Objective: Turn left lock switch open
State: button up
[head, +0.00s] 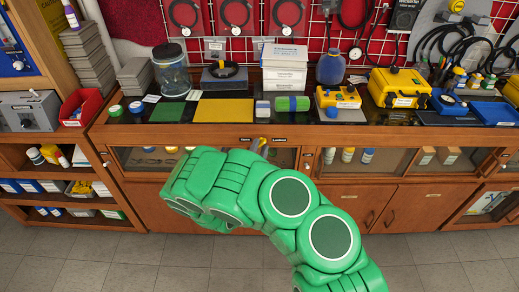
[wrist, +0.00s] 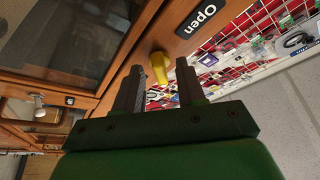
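The yellow lock switch (wrist: 159,66) shows in the wrist view on the brown wooden cabinet front, below a dark "Open" label (wrist: 196,20). My gripper (wrist: 158,74) is open, with one dark finger on each side of the switch. A gap shows on both sides, and I cannot tell whether either finger touches it. In the head view my green arm reaches the cabinet front, and my gripper (head: 259,146) is mostly hidden behind it. The "Open" label (head: 245,139) and a "Locked" label (head: 279,139) sit on the strip just above. The switch is largely hidden there.
The bench top above holds a glass jar (head: 171,72), a yellow mat (head: 224,111), a green roll (head: 292,103) and yellow devices (head: 400,88). Glass-fronted compartments (head: 375,158) flank the switch. Wooden doors (head: 350,203) lie below, with open tiled floor in front.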

jog(key=shift+c, duration=0.4)
grip_shut()
jog(key=shift+n, duration=0.4)
jog(key=shift+d+n+y, duration=0.25)
jog(key=shift+n+y, duration=1.7)
jog(key=shift+n, duration=2.1)
jog(key=shift+d+n+y, duration=0.25)
jog(key=shift+n+y, duration=1.65)
jog(key=shift+n, duration=2.2)
jog(key=shift+d+n+y, duration=0.25)
jog(key=shift+n+y, duration=1.7)
jog(key=shift+n, duration=2.4)
jog(key=shift+o, duration=0.4)
grip_release()
